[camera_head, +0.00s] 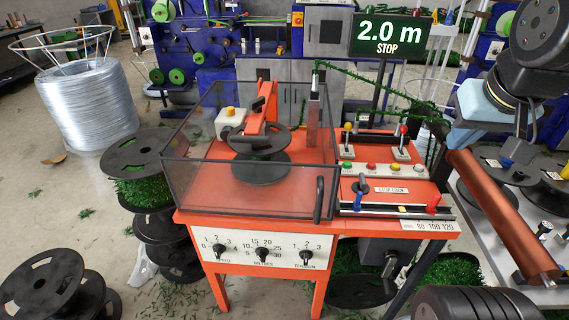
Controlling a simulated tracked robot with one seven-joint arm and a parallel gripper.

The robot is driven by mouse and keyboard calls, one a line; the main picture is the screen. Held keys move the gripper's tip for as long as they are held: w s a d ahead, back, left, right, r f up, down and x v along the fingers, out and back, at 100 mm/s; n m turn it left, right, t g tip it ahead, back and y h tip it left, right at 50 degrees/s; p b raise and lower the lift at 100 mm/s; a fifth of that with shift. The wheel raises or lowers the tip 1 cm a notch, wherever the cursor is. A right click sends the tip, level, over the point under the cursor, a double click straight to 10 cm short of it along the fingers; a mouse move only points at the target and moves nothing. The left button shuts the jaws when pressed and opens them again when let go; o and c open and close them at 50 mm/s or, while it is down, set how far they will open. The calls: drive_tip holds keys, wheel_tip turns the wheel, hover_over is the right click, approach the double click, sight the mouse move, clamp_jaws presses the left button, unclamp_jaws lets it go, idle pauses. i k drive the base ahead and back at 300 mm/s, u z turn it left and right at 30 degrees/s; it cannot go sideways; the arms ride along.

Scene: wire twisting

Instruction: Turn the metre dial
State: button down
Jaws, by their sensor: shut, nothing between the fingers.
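The metre dial (263,254) is the middle of three black knobs on the white front panel (292,258) of the orange machine. Its scale has marks including 5, 10, 15, 20, 25 and 30. I cannot tell exactly where its pointer stands. The dark screen (391,36) above the machine reads "2.0 m STOP" in green and white. Parts of my arm show at the right, well away from the dial. I cannot make out gripper fingertips in the picture, and nothing touches the dial.
The left knob (219,251) and right knob (303,257) flank the dial. A clear-walled box with a handle (319,199) stands above the panel. Black spools (52,294) are on the floor at left. The space in front of the panel looks open.

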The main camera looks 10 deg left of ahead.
sight(261, 252)
drive_tip(key=u, duration=1.25)
